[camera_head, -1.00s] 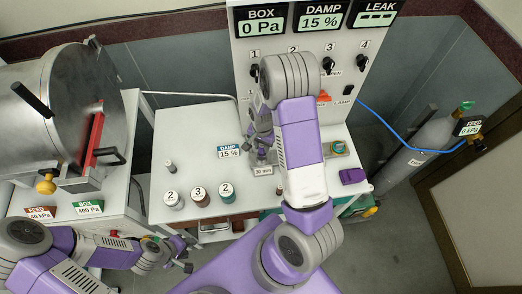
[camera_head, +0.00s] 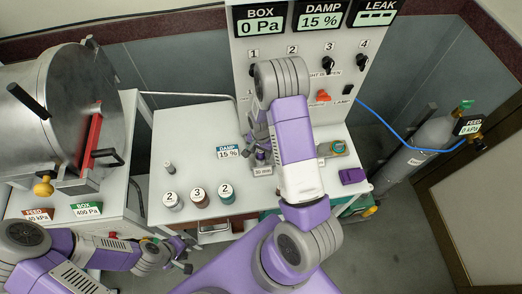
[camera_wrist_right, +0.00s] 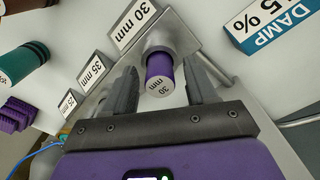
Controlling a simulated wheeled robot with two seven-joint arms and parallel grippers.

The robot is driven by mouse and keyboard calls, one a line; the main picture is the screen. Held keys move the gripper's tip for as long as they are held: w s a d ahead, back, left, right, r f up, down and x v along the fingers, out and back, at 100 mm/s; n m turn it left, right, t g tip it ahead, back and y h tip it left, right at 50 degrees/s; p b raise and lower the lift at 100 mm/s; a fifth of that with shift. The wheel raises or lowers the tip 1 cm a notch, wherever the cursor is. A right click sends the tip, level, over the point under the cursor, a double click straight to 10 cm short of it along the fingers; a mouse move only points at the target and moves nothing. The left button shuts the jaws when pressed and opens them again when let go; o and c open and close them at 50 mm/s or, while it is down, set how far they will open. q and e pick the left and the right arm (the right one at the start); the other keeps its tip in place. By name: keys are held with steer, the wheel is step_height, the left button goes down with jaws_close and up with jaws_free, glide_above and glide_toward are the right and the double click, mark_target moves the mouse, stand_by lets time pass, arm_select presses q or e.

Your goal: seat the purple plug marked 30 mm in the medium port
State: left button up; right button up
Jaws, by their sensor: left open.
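The purple plug marked 30 (camera_wrist_right: 159,72) shows in the right wrist view, its grey marked end facing the camera. Its far end is inside a metal sleeve (camera_wrist_right: 172,38), the medium port, beside the 30 mm label (camera_wrist_right: 135,22). How deep it sits cannot be told. My right gripper (camera_wrist_right: 163,88) is open, one finger on each side of the plug, with gaps visible. In the head view my right gripper (camera_head: 258,153) is partly hidden by its arm, above the 30 mm label (camera_head: 262,171). My left gripper (camera_head: 183,260) is open and empty, low at left.
Labels 35 mm (camera_wrist_right: 91,71) and 25 mm (camera_wrist_right: 69,103) stand beside the port. A teal cylinder (camera_wrist_right: 20,62) and purple ribbed block (camera_wrist_right: 17,114) lie farther left. Three numbered jars, including a brown one (camera_head: 199,196), stand on the white table (camera_head: 180,125). A panel with knobs rises behind.

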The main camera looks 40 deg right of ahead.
steer(key=shift+r, duration=0.1)
steer(key=shift+r, duration=0.25)
step_height(320, 180, up, 12)
steer(key=p, duration=0.1)
steer(key=shift+f, duration=0.15)
stand_by(0.5)
